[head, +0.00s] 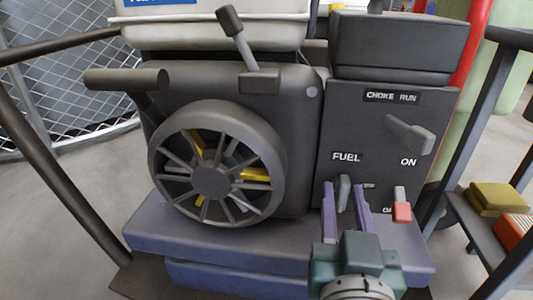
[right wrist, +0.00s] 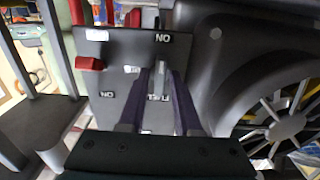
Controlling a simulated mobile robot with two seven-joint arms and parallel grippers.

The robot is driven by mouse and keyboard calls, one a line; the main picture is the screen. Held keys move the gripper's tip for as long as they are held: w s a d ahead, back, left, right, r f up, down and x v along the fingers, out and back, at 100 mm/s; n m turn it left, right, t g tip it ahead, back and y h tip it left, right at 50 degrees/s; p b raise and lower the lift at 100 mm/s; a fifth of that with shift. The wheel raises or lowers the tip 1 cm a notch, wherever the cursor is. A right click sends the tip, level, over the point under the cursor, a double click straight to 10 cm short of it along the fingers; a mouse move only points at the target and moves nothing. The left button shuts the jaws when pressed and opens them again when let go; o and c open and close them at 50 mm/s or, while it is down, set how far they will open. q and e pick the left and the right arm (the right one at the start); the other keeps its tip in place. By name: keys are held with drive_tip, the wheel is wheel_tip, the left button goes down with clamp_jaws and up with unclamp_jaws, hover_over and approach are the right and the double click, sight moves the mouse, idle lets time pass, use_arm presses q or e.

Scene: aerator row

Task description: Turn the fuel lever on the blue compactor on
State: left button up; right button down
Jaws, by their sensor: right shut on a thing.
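The compactor's dark grey engine (head: 295,150) sits on a blue-purple base (head: 250,255) in the head view. Its control panel carries a FUEL label, and the grey fuel lever (head: 344,190) stands roughly upright just below that label. My right gripper (head: 343,186) reaches up from below with its purple fingers on both sides of the fuel lever, shut on it. In the right wrist view the fingers (right wrist: 161,72) straddle the grey lever (right wrist: 159,76) in front of the panel. The fingers partly hide nearby lettering. My left gripper is not in view.
A choke lever (head: 409,134) is higher on the panel, and a red switch (head: 402,211) is just right of my fingers. A spoked flywheel guard (head: 212,180) is at left. Dark rails flank the machine. A shelf at right holds a yellow block (head: 497,198).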

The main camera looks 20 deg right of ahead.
drive_tip(key=shift+r, duration=0.1)
drive_tip(key=c, duration=0.9)
unclamp_jaws()
drive_tip(key=shift+o, duration=0.2)
drive_tip(key=p+v, duration=0.2)
drive_tip(key=v, duration=0.8)
